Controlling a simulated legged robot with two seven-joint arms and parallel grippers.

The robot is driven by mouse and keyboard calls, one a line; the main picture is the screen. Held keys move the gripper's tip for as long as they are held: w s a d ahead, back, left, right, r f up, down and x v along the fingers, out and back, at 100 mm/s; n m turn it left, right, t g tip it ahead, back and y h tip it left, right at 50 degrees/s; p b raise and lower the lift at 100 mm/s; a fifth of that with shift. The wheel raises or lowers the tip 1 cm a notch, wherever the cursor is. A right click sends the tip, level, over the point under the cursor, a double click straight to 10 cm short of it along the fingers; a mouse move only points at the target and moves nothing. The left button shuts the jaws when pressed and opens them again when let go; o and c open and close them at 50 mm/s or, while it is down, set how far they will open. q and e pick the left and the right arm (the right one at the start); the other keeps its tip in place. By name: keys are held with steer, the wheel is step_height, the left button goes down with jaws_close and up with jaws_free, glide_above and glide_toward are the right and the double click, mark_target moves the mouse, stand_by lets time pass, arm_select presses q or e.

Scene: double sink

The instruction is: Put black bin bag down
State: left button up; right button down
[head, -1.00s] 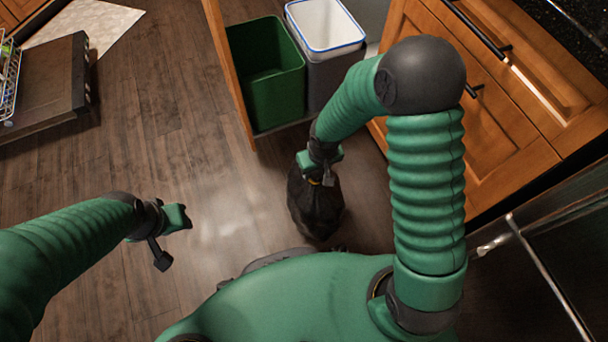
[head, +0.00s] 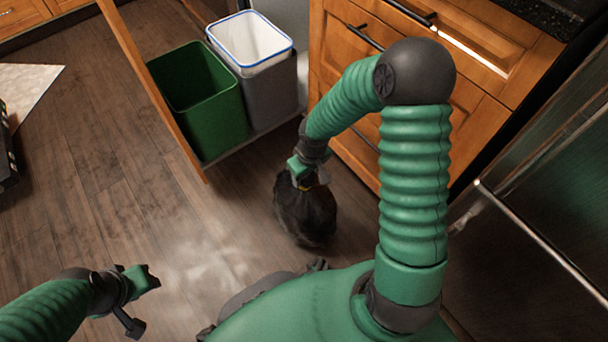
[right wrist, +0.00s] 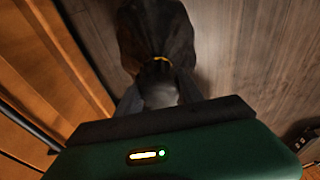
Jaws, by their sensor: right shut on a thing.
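The black bin bag (head: 306,214) hangs below my right gripper (head: 305,178) in the head view. My right gripper is shut on the bag's gathered top, near a yellow tie. In the right wrist view the bag (right wrist: 158,40) and its yellow tie show at the top middle, ahead of my gripper (right wrist: 150,100). I cannot tell whether the bag's bottom touches the floor. My left gripper (head: 146,299) is at the lower left of the head view, empty, with its jaws apart.
An open pull-out drawer holds a green bin (head: 200,100) and a grey bin with a white liner (head: 252,50). Wooden cabinets (head: 440,90) stand on the right, beside a dark glossy appliance (head: 540,200). Wood floor (head: 100,190) is clear on the left.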

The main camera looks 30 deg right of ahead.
steer(key=c, duration=0.7)
jaws_free()
steer(key=shift+c, duration=0.2)
step_height(320, 180, up, 12)
steer(key=s+p, duration=0.2)
steer(key=p, duration=0.6)
steer(key=s+a+r+m+t, duration=0.1)
steer(key=s+a+r, duration=0.5)
steer(key=s+a, duration=0.1)
steer(key=shift+s+a+r, duration=0.25)
steer(key=shift+a+r, duration=0.05)
steer(key=shift+d, duration=0.1)
